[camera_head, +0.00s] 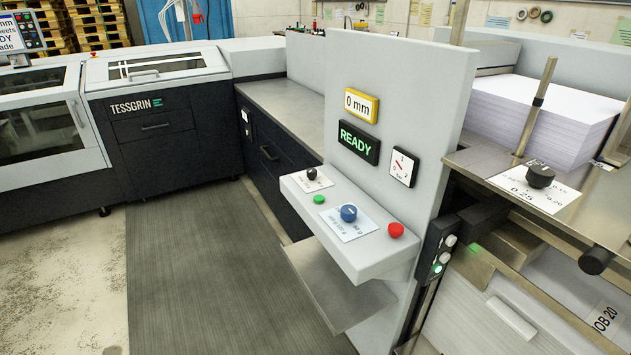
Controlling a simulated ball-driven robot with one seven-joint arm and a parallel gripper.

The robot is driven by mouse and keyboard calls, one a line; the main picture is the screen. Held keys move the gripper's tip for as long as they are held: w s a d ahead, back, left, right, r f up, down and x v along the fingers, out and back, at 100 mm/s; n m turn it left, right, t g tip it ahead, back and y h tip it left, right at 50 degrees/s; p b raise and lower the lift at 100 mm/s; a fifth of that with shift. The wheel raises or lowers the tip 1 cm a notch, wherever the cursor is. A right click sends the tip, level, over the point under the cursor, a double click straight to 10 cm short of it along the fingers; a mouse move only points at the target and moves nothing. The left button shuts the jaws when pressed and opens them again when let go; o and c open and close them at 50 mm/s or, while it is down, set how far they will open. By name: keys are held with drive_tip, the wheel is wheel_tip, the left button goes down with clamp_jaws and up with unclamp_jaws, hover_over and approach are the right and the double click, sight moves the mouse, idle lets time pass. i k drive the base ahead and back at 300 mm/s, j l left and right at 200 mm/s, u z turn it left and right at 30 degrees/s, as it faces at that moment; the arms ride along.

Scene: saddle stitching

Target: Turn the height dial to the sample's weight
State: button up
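A black round knob (540,175) stands on a white scale card (534,197) on the steel feeder at the right; "0.25" and "0.20" are readable on the card. A blue knob (348,213) sits on another printed card (349,226) on the grey console shelf; its print is too small to read. I cannot tell for sure which knob is the height dial. No sample with a readable weight shows. A paper stack (535,115) stands behind the black knob. My gripper is not in view.
The console panel (400,100) carries a "0 mm" display (361,105), a "READY" sign (359,143) and a gauge (402,167). Its shelf holds a green button (319,199), a red button (396,230) and a black control (312,173). A grey floor mat (205,270) is clear.

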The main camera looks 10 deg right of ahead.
sight(310, 172)
drive_tip(key=i+u, duration=0.4)
drive_tip(key=i, duration=0.55)
